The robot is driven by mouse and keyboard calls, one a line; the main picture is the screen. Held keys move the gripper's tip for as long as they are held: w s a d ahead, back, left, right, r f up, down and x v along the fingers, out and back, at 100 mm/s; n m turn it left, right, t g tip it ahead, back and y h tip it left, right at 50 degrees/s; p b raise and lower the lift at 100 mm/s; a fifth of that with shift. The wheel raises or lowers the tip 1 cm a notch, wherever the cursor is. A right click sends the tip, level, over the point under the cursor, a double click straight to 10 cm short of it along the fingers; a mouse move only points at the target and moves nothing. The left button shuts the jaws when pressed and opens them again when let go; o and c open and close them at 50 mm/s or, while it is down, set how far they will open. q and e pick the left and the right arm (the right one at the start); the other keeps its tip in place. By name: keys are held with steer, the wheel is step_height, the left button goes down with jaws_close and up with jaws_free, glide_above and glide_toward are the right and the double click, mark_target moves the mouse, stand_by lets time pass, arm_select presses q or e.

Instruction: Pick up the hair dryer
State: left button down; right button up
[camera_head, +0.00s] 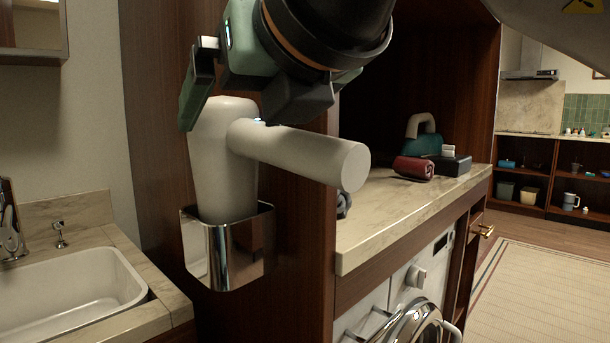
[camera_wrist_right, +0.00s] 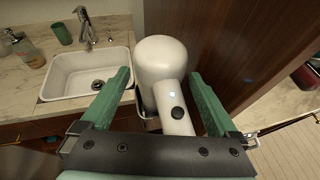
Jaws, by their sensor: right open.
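The white hair dryer (camera_head: 225,165) stands upright in a shiny metal holder (camera_head: 208,256) fixed to the dark wood panel. Its thick cylindrical arm (camera_head: 310,156) points to the right. My right gripper (camera_head: 240,115) is above and around the top of the dryer. In the right wrist view the hair dryer (camera_wrist_right: 168,70) lies between the two green fingers of the open gripper (camera_wrist_right: 160,98), with a gap visible on the left side. The holder is mostly hidden in that view. My left gripper is not in view.
A white sink (camera_head: 80,288) is set in a marble counter at the left. A marble shelf (camera_head: 395,210) at the right holds a red rolled item (camera_head: 413,168) and a green object (camera_head: 420,143). A washing machine (camera_head: 412,300) sits below it. The wood panel (camera_head: 160,120) is close behind the dryer.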

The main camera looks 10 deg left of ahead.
steer(key=shift+x, duration=1.35)
steer(key=shift+r, duration=0.2)
jaws_close()
